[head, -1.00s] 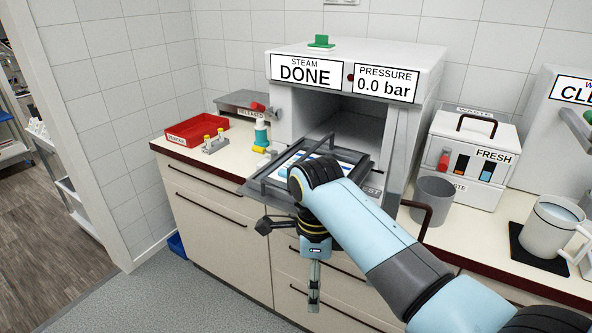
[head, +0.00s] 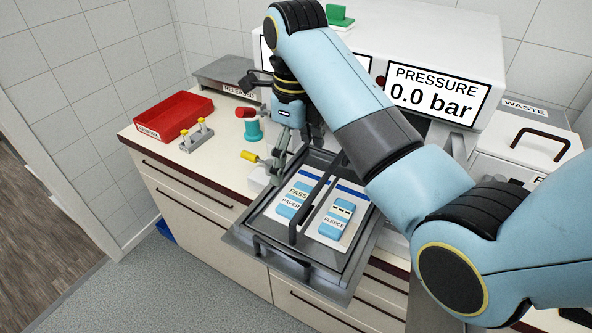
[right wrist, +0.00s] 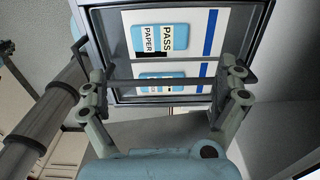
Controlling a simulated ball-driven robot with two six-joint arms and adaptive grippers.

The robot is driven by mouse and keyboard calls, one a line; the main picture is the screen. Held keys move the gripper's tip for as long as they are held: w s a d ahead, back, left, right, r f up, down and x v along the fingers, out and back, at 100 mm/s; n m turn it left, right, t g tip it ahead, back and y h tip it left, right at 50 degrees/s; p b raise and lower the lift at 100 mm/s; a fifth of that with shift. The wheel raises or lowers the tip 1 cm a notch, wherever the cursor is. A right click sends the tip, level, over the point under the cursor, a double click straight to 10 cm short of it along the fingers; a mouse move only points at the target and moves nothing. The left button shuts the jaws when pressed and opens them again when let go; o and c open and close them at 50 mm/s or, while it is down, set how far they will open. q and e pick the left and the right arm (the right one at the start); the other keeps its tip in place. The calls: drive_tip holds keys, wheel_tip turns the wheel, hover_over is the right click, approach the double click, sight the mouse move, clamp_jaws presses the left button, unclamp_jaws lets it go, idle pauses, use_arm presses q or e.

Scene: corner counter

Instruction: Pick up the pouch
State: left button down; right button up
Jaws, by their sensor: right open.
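Two white pouches with blue stripes and light-blue labels lie flat side by side in a dark-framed tray (head: 342,268). The left pouch (head: 293,200) reads PASS and PAPER; the right pouch (head: 336,218) reads FLEECE. A dark handle bar crosses over the tray between them. My right gripper (head: 298,152) is open and empty above the tray's back left. In the right wrist view its fingers (right wrist: 166,92) are spread wide, with the PASS/PAPER pouch (right wrist: 165,37) beyond them and the other pouch (right wrist: 165,82) partly behind the bar. My left gripper is not in view.
The steam chamber (head: 440,40), reading 0.0 bar, stands behind the tray, partly hidden by my right arm. A red bin (head: 172,115), a small rack (head: 197,137) and a teal bottle (head: 252,128) stand on the left counter. A white waste box (head: 520,150) is at right.

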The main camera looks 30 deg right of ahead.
sight(295, 197)
drive_tip(key=shift+w+f, duration=0.25)
drive_tip(key=shift+f, duration=0.6)
drive_tip(key=shift+s+f, duration=0.25)
drive_tip(key=shift+f, duration=1.3)
drive_tip(key=shift+w+f, duration=0.1)
drive_tip(key=shift+f, duration=0.3)
wheel_tip(295, 197, down, 5)
drive_tip(key=shift+r, duration=0.1)
drive_tip(key=c, duration=1)
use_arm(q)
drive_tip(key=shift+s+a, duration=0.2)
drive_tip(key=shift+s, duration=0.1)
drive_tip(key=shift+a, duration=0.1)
use_arm(e)
drive_tip(key=shift+r, duration=0.1)
